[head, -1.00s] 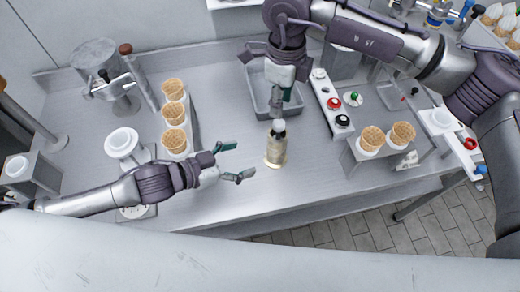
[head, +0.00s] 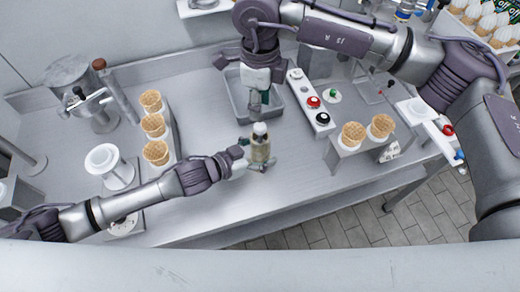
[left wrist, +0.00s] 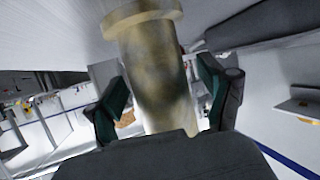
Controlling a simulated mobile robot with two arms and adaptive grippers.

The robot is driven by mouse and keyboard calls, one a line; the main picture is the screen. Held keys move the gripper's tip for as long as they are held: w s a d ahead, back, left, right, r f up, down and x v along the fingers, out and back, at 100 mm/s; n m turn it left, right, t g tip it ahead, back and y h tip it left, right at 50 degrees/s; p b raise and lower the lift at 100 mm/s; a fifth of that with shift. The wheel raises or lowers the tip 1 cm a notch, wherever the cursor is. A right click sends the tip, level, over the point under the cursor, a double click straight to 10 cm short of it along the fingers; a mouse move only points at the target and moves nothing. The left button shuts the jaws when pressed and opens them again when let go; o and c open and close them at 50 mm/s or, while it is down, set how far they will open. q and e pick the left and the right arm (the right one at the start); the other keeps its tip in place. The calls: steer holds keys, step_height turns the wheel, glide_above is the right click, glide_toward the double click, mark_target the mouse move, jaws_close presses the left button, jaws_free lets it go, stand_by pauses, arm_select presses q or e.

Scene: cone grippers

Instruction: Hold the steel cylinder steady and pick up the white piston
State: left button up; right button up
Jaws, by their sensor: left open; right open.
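The steel cylinder (head: 260,151) stands upright on the steel table, brassy in colour. The white piston (head: 260,129) shows as a white cap at its top. My left gripper (head: 253,157) is open with its fingers on either side of the cylinder. In the left wrist view the cylinder (left wrist: 155,65) stands between the two green-padded fingers, with a visible gap on the left side; the piston cannot be made out there. My right gripper (head: 260,103) is open and empty, pointing down just behind and above the piston, apart from it.
A grey tray (head: 232,104) lies behind the right gripper. A button panel (head: 310,98) stands right of it. Waffle cones stand in a left rack (head: 172,135) and a right rack (head: 350,152). The table front right of the cylinder is clear.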

arm_select(q)
steer(key=shift+c, duration=0.2)
jaws_close()
stand_by(0.4)
